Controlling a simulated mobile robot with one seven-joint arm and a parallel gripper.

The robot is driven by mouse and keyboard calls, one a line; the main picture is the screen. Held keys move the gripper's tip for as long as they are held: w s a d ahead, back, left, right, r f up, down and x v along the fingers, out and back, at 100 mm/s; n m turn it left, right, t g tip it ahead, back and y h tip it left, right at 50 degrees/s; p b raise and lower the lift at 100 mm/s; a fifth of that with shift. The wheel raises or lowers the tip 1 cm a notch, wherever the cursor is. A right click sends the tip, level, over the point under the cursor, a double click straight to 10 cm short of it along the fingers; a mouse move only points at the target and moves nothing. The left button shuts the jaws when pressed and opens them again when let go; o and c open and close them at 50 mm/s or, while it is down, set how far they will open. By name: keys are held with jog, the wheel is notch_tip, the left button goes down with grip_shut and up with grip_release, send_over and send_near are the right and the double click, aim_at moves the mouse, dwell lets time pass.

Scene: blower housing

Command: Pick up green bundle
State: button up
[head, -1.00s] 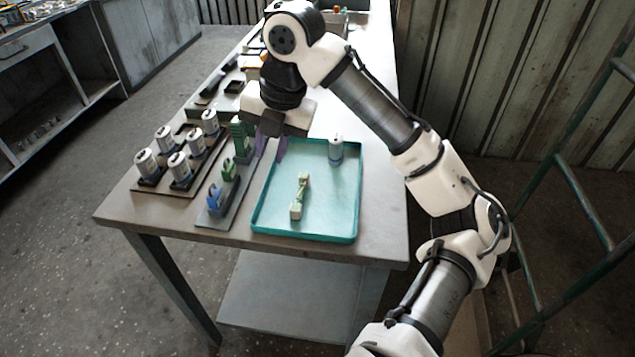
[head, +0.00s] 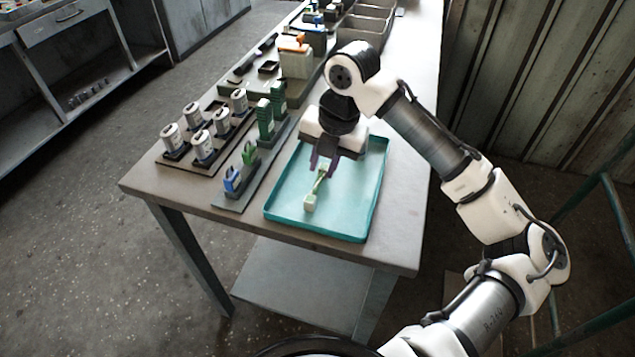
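The green bundle (head: 318,188) lies in the teal tray (head: 371,207). It has a pale green block at its near end and a thin green middle. Its far end is partly hidden by my gripper (head: 324,168). My gripper points down over that far end, with its two purple fingers apart, one on each side of the bundle. I cannot tell whether the fingers touch it.
Left of the tray stand a holder with blue and green clips (head: 240,174), green upright parts (head: 271,110) and a rack of white cylinders (head: 203,143). Bins (head: 362,28) stand at the far end. The table's near edge is clear.

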aim_at(318, 182)
jog(key=shift+w+a+f+p, duration=0.15)
jog(key=shift+f+p, duration=0.15)
jog(key=shift+f, duration=0.6)
jog(key=shift+a+f+p, duration=0.2)
jog(key=shift+f+p, duration=0.1)
jog(key=shift+f, duration=0.6)
jog(key=shift+w+a+f+p, duration=0.15)
jog(key=shift+f+p, duration=0.15)
jog(key=shift+f, duration=0.6)
jog(key=shift+s, duration=0.1)
grip_shut()
